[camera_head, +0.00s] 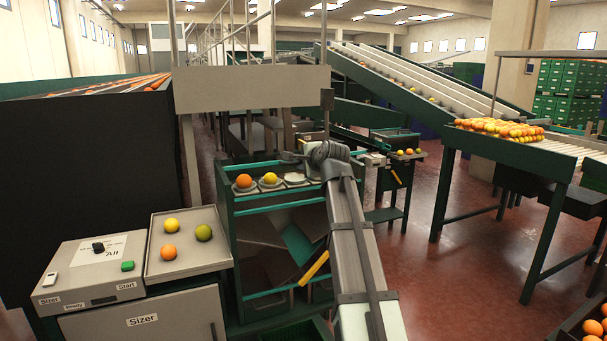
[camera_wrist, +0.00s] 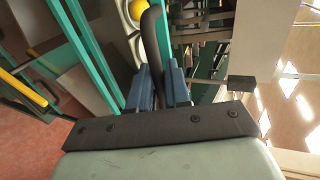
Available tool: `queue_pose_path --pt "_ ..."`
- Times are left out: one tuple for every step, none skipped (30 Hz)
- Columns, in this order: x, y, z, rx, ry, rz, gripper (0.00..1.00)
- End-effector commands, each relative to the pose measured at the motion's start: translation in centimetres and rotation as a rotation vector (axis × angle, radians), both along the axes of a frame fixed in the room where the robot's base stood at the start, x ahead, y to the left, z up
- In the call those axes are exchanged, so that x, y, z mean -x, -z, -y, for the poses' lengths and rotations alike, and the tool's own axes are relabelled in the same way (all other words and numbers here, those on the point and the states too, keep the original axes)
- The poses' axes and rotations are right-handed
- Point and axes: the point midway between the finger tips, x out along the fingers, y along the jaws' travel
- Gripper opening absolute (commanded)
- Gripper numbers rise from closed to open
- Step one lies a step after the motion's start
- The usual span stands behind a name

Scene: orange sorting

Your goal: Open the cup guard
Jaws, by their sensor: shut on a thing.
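In the wrist view, my gripper (camera_wrist: 158,88) has its two blue-grey fingers closed around a dark curved bar (camera_wrist: 150,38), which appears to be part of the cup guard. In the head view, my gripper (camera_head: 328,152) is at the right end of the row of cups (camera_head: 295,179), on top of the green-framed sizer stand. The guard's full shape is hidden there by my arm. An orange (camera_head: 244,181) and a yellow fruit (camera_head: 270,178) sit in cups at the left. The yellow fruit also shows at the top of the wrist view (camera_wrist: 137,9).
A tray (camera_head: 220,259) with several fruits and the sizer control panel (camera_head: 95,264) stand at the left. A green-framed stand (camera_head: 275,235) with slanted chutes is below the cups. A roller table (camera_head: 556,150) with many oranges is at the right.

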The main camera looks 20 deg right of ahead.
Motion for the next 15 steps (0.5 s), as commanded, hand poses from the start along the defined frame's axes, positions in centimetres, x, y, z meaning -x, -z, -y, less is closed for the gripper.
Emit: queue_pose_path --pt "-0.6 -1.5 0.1 0.002 0.0 -0.021 0.0" --pt "-0.7 -2.0 0.1 0.002 0.0 -0.039 0.0" --pt "-0.9 -2.8 0.1 0.001 0.001 -0.062 0.0" --pt "-1.1 -3.4 0.2 0.002 0.0 -0.081 0.0" --pt "-1.2 -3.9 0.1 0.002 -0.001 -0.099 0.0" --pt "-1.5 -4.7 0.1 0.001 0.0 -0.124 0.0" --pt "-1.7 -5.3 0.1 0.001 0.001 -0.142 0.0" --pt "-1.9 -5.9 0.1 0.001 0.0 -0.161 0.0" --pt "-2.2 -6.6 0.1 0.002 0.0 -0.186 0.0" --pt "-2.4 -7.2 0.1 0.001 0.0 -0.205 0.0" --pt "-2.6 -7.8 0.1 0.001 0.0 -0.224 0.0" --pt "-2.9 -8.4 0.1 0.001 -0.001 -0.249 0.0" --pt "-3.1 -9.0 0.1 0.001 0.0 -0.268 0.0" --pt "-3.4 -9.5 0.2 0.001 0.0 -0.285 0.0" --pt "-3.7 -10.2 0.1 0.001 0.0 -0.308 0.0"
